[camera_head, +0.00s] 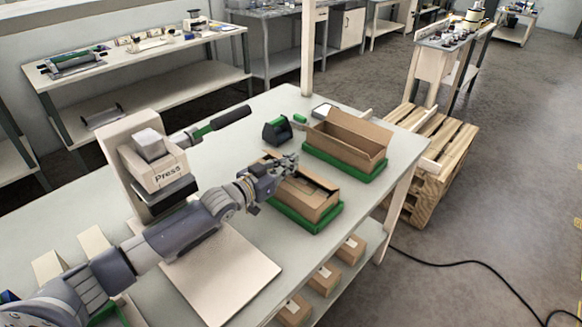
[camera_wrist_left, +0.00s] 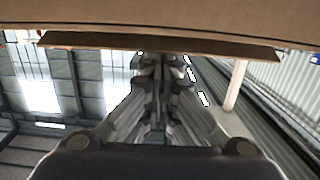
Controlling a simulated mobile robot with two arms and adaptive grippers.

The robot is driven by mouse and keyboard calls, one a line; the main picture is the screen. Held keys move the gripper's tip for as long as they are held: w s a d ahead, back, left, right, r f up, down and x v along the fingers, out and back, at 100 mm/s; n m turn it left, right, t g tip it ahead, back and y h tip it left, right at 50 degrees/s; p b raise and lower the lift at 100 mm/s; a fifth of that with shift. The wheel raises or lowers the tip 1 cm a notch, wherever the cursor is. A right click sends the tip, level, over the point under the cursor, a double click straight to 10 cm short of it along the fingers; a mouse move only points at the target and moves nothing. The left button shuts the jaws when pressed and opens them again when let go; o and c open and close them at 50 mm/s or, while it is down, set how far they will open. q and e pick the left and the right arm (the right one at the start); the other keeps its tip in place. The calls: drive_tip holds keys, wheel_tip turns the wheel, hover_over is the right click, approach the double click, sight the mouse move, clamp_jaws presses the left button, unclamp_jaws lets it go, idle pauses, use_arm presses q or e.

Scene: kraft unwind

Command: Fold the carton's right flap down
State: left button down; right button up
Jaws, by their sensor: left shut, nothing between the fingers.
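A brown carton (camera_head: 318,206) sits in a green tray (camera_head: 322,222) near the table's right edge. Its top shows flap panels; one flap lies across the top, and I cannot tell each flap's exact state. My left gripper (camera_head: 293,162) is shut and empty at the carton's far left side, partly covering it. In the left wrist view, my left gripper's closed fingers (camera_wrist_left: 160,62) point toward a broad cardboard surface (camera_wrist_left: 160,18) with a thin darker edge below it. I cannot tell whether they touch. My right gripper is not in view.
A second, open carton (camera_head: 345,152) stands in another green tray (camera_head: 344,173) just behind. A green and black tape dispenser (camera_head: 277,131) is to its left. A press (camera_head: 152,165) stands left. A wooden pallet (camera_head: 437,165) is beyond the table's right edge.

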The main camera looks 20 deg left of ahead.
use_arm(q)
drive_tip(key=shift+s+a+f+t+b, duration=0.1)
drive_tip(key=shift+s+f+t+b, duration=0.25)
drive_tip(key=shift+f+b, duration=0.35)
drive_tip(key=shift+s+a, duration=0.15)
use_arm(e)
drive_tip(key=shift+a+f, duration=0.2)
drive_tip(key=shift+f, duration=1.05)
